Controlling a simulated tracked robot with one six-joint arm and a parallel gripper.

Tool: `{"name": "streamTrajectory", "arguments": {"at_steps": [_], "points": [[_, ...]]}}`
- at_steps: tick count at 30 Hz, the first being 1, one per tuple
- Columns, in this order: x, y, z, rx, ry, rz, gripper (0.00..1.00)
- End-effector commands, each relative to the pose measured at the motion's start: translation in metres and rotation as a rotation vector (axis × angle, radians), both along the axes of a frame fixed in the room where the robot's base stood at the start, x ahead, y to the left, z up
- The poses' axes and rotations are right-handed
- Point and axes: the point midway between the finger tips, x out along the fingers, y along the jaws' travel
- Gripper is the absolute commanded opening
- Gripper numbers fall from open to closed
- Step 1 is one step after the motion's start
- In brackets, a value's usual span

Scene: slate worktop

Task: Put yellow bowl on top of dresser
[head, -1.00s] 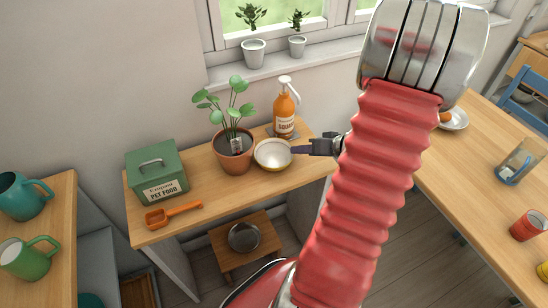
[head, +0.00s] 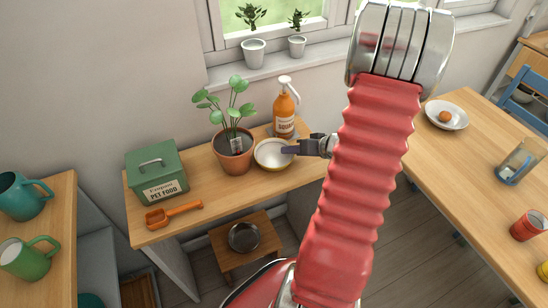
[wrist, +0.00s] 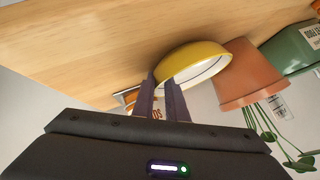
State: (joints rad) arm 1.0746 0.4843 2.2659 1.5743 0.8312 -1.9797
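The yellow bowl (head: 268,160), white inside, sits upright on a wooden side table under the window, just right of the potted plant. In the wrist view its yellow outer wall (wrist: 190,56) is seen close up. My gripper (head: 286,150) reaches in from the right at the bowl's right rim. In the wrist view my gripper (wrist: 160,84) has its two dark fingers apart, with a gap between them, and their tips overlap the bowl's near edge. I cannot tell whether they touch it. I cannot tell which piece of furniture is the dresser.
The potted plant (head: 233,158) stands close left of the bowl, and an orange spray bottle (head: 284,112) close behind. A green pet food box (head: 157,174) and an orange scoop (head: 173,214) are further left. A dining table (head: 462,160) is at the right.

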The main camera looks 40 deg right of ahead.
Motion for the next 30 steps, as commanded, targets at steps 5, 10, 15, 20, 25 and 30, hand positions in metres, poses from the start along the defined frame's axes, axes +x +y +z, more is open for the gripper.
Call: {"name": "streamTrajectory", "arguments": {"at_steps": [5,10,15,20,25,30], "points": [[-0.0001,0.0000,0.0000,0.000,0.000,0.000,0.08],[-0.0001,0.0000,0.0000,0.000,0.000,0.000,0.00],[-0.0002,0.0000,-0.0001,0.000,0.000,0.000,0.00],[-0.0001,0.0000,0.0001,0.000,0.000,0.000,0.00],[-0.0002,0.0000,0.0001,0.000,0.000,0.000,0.00],[0.0000,-0.0001,0.0036,0.000,0.000,0.000,0.00]]}}
